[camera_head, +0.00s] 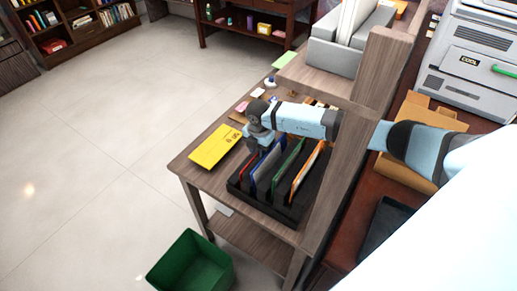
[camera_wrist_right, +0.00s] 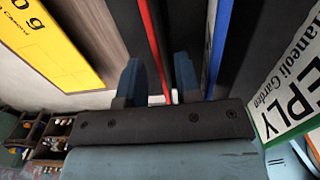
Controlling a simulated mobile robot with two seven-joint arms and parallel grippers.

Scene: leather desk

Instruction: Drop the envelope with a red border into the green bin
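The red-bordered envelope (camera_head: 249,168) stands upright in the leftmost slot of a black rack (camera_head: 272,207) on the wooden desk. In the right wrist view its red edge (camera_wrist_right: 152,40) runs between my fingers. My right gripper (camera_head: 257,146) is over the rack's left end, fingers pointing down. In the wrist view the fingers (camera_wrist_right: 158,78) are apart, on either side of the red edge, with gaps beside it. The green bin (camera_head: 190,264) stands on the floor below the desk's front left corner and looks empty. My left gripper is not in view.
Blue (camera_head: 266,165), green (camera_head: 290,165) and orange (camera_head: 307,172) bordered envelopes stand in the rack's other slots. A yellow envelope (camera_head: 215,147) lies left of the rack. A cardboard box (camera_head: 407,165) is on the right. The floor left of the bin is clear.

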